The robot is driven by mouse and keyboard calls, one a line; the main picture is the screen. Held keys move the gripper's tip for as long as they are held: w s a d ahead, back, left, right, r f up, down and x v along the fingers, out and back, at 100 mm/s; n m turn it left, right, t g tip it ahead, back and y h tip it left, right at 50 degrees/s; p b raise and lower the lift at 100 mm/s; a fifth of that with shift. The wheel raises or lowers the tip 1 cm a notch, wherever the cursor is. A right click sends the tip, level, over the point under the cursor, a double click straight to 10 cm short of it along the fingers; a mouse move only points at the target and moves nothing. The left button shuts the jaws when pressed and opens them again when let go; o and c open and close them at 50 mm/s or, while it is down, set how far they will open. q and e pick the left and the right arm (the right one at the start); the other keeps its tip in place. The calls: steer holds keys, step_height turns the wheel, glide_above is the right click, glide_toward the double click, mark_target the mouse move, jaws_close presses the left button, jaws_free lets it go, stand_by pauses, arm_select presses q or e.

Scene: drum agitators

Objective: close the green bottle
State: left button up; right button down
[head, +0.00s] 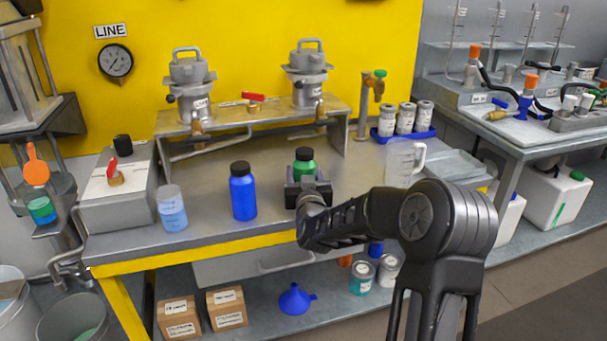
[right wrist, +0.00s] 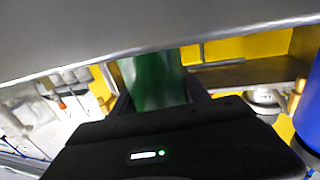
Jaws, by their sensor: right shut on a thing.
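The green bottle (head: 306,168) stands upright near the front edge of the bench, with a black cap (head: 304,153) on its top. I cannot tell how tightly the cap sits. My right gripper (head: 307,187) reaches in from the front and is shut on the green bottle's body, hiding its lower part. In the right wrist view the green bottle (right wrist: 153,82) sits between the two dark fingers (right wrist: 155,100); its cap is not visible there. My left gripper is not in view.
A blue bottle (head: 243,192) with a black cap stands left of the green one, and a clear cup of blue liquid (head: 171,208) farther left. A metal stand (head: 250,122) with two machines is behind. A clear jug (head: 401,162) stands to the right.

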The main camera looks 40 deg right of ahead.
steer(key=shift+f, duration=0.1)
steer(key=c, duration=0.6)
jaws_free()
steer(key=shift+o, duration=0.2)
steer(key=shift+r, duration=0.25)
steer(key=v, duration=1.2)
steer(key=shift+f, duration=0.1)
